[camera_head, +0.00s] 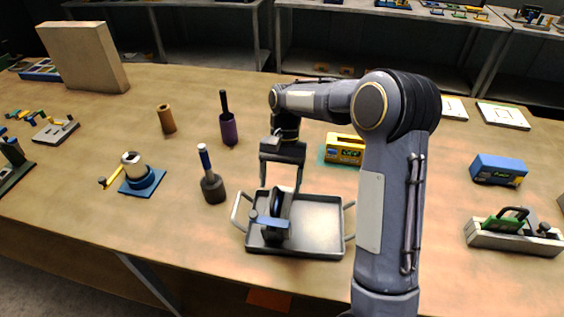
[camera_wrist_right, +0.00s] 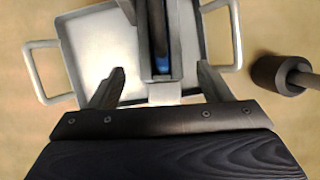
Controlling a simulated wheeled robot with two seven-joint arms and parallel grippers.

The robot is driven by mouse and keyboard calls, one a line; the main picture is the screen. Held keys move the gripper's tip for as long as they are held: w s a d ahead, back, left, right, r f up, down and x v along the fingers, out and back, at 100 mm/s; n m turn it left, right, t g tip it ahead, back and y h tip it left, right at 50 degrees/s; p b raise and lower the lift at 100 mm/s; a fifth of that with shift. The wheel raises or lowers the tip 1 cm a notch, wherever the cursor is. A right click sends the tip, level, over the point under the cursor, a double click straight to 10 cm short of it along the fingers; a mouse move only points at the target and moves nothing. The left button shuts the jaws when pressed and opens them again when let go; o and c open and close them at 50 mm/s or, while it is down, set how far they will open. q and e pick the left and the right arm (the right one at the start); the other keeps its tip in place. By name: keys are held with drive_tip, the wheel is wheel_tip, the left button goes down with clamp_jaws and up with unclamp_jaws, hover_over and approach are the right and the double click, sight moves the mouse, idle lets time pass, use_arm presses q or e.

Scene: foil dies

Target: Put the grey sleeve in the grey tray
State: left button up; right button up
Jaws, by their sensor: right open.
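The grey tray (camera_head: 318,225) with side handles lies on the table below my right gripper; it also shows in the right wrist view (camera_wrist_right: 88,50). A dark grey sleeve (camera_head: 213,190) stands upright left of the tray, with a blue-topped rod rising from it. The right wrist view shows the sleeve (camera_wrist_right: 272,74) beside the tray, apart from it. My right gripper (camera_head: 281,187) points down, open, over the tray's left part. A dark upright object with a blue bar (camera_head: 273,223) stands in the tray, between or below my fingers; contact is unclear. My left gripper is out of view.
A purple sleeve (camera_head: 229,129) with a black rod and a brown sleeve (camera_head: 166,119) stand farther back. A blue-based fixture (camera_head: 142,180) is left of the grey sleeve. A yellow box (camera_head: 343,149) stands behind the tray. A blue box (camera_head: 498,169) is at right.

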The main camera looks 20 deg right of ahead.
drive_tip(key=v, duration=0.7)
drive_tip(key=s+r+n+t, duration=0.1)
drive_tip(key=s+r+t, duration=0.1)
drive_tip(key=s+r, duration=0.3)
drive_tip(key=s+a+f+n+t, duration=0.1)
drive_tip(key=s+t, duration=0.1)
drive_tip(key=s, duration=0.4)
drive_tip(key=s+a+f+n+t, duration=0.1)
drive_tip(key=s+n+t, duration=0.1)
drive_tip(key=s, duration=0.5)
drive_tip(key=s+a+f+n+t+y, duration=0.1)
drive_tip(key=s+a+f+t, duration=0.1)
drive_tip(key=s, duration=0.5)
drive_tip(key=shift+n+t, duration=0.4)
drive_tip(key=shift+t, duration=0.3)
drive_tip(key=shift+s+f, duration=0.1)
